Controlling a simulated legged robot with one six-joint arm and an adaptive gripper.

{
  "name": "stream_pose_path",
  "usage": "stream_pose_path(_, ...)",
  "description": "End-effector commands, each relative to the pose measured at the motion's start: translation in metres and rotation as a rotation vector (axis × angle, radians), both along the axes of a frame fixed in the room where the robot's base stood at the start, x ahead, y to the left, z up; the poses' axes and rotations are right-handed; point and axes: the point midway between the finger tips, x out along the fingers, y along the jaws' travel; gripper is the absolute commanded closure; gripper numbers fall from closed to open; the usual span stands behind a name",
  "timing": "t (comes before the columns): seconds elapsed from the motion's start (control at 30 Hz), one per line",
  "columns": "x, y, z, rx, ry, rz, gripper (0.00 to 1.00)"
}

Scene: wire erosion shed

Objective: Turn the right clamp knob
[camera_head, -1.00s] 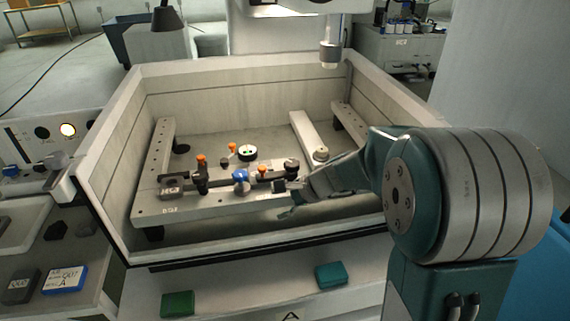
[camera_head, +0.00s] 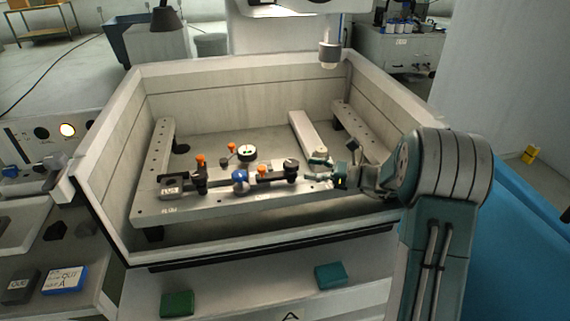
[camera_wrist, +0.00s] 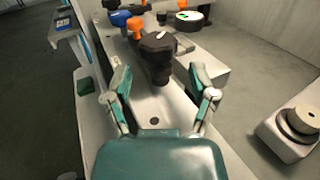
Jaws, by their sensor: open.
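The right clamp has a black knob (camera_head: 291,163) on a black post at the right end of the dark bar on the pale plate (camera_head: 225,206). In the wrist view the black knob (camera_wrist: 158,42) sits just beyond and between my fingertips, its post below it, with an orange part (camera_wrist: 135,25) behind. My gripper (camera_wrist: 160,82) is open and empty, its two fingers apart on either side of the post's line. In the head view my gripper (camera_head: 332,174) is to the right of the knob, low over the plate's right end, apart from the knob.
A round pale fitting (camera_head: 320,156) is on the rail behind my gripper. The tank wall (camera_head: 245,246) stands in front; a machine head (camera_head: 329,54) hangs above.

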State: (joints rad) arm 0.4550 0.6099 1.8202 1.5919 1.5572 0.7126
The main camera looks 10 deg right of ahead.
Motion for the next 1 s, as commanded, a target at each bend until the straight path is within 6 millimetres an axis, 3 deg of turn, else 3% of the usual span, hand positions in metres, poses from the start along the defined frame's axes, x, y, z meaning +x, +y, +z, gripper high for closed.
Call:
stream_pose_path(0.4,0.027,0.055,0.000,-0.002,0.000,0.005,0.26)
stream_pose_path(0.8,0.033,0.065,0.000,-0.003,0.000,0.002,0.26)
stream_pose_path(0.83,0.033,0.065,0.000,-0.003,0.000,0.002,0.31)
stream_pose_path(0.97,0.033,0.065,0.000,-0.004,0.000,0.002,0.89)
stream_pose_path(1.0,0.033,0.065,0.000,-0.004,0.000,0.002,0.92)
